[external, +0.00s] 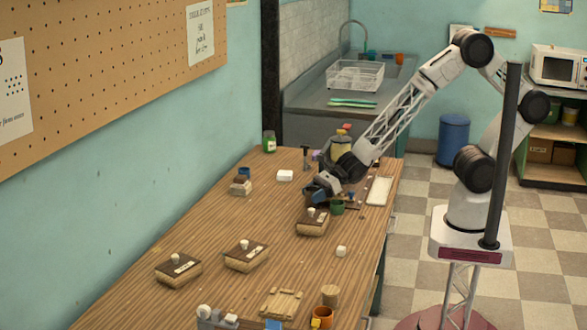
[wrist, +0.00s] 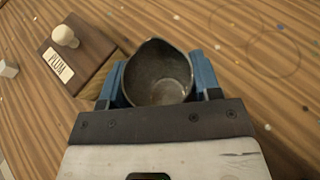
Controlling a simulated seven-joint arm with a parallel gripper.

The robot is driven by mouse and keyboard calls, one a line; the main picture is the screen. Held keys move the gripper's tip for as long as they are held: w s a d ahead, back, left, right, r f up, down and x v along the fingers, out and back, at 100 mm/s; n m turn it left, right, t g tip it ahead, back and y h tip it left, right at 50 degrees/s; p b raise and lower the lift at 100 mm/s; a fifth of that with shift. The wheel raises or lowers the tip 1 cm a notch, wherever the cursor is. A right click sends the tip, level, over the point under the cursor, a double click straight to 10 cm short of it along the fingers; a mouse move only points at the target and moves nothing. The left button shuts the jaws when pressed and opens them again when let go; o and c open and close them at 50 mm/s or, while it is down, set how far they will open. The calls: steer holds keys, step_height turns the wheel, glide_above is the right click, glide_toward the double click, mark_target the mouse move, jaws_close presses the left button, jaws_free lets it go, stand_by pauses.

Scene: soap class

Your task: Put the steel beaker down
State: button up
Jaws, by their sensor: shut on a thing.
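The steel beaker (wrist: 157,72) is dark grey with a small pouring lip, and I look into its open, empty-looking mouth in the wrist view. The blue fingers of my gripper (wrist: 157,82) stand on either side of it and are shut on it. In the external view my gripper (external: 317,191) is low over the right part of the wooden table, just behind a dark-topped box. The beaker is mostly hidden by the gripper there. I cannot tell whether its base touches the table.
A box labelled PLUM (wrist: 75,55) with a pale knob is close left of the beaker in the wrist view. Two similar boxes (external: 245,256) (external: 178,267) lie nearer the front. Table (external: 215,225) left of the gripper is clear.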

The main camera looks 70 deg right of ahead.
steer(key=shift+f, duration=0.2)
steer(key=o, duration=0.9)
steer(key=shift+r, duration=0.2)
steer(key=shift+s+d, duration=0.15)
steer(key=v, duration=1.1)
steer(key=shift+s+d+r, duration=0.2)
steer(key=shift+r, duration=0.1)
